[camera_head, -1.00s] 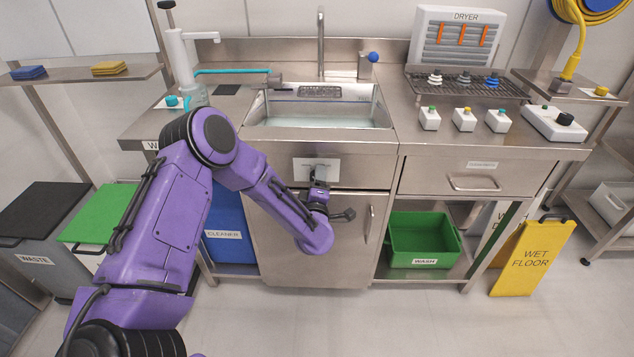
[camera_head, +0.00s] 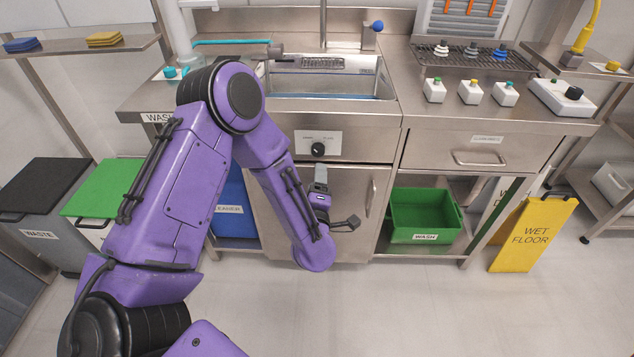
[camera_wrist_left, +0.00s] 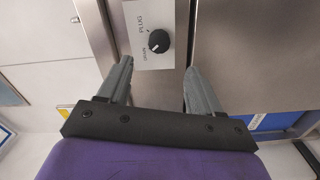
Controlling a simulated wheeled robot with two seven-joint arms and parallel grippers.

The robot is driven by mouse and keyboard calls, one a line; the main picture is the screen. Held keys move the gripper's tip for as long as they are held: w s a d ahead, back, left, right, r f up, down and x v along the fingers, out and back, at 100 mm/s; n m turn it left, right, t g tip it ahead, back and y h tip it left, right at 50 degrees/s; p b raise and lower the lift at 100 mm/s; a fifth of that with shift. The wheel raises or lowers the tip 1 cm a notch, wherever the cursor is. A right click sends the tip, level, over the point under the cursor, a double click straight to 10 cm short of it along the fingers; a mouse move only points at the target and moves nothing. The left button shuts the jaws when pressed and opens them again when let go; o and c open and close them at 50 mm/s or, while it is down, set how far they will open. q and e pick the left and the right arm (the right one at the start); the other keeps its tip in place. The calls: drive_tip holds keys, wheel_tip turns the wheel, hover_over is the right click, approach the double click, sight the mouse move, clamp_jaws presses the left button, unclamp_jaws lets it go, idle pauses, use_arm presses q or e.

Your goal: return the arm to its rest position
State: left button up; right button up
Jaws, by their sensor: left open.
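My left arm, purple with dark joints, comes in from the left in the head view and bends down in front of the sink cabinet. Its gripper (camera_head: 320,178) is just below the black knob (camera_head: 318,149) on the plug plate (camera_head: 334,138). In the left wrist view the two grey fingers are apart and empty, with the gripper (camera_wrist_left: 158,72) facing the knob (camera_wrist_left: 158,41) on its pale plate (camera_wrist_left: 143,58). The fingers do not touch the knob. My right gripper is not in view.
The steel sink (camera_head: 385,88) and counter are behind the arm. A green wash crate (camera_head: 425,215) sits on the lower shelf. A yellow wet floor sign (camera_head: 535,235) stands at right, waste bins (camera_head: 40,200) at left. The floor in front is open.

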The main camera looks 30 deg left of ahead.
use_arm(q)
drive_tip(key=s+d+f+m+g+h+p, duration=0.2)
drive_tip(key=s+d+f+m+g+h, duration=0.2)
drive_tip(key=s+f+m+h, duration=0.45)
drive_tip(key=s+a+f+m+g+y+p, duration=0.1)
drive_tip(key=s+f+m+g, duration=0.2)
drive_tip(key=s, duration=0.7)
drive_tip(key=s+a+f+m+g+y+p, duration=0.1)
drive_tip(key=s+f+m+g, duration=0.2)
drive_tip(key=s, duration=0.8)
wheel_tip(320, 180, down, 4)
drive_tip(key=shift+s+a+f+g+p, duration=0.1)
drive_tip(key=shift+s+a+g+p, duration=0.25)
drive_tip(key=shift+g, duration=0.65)
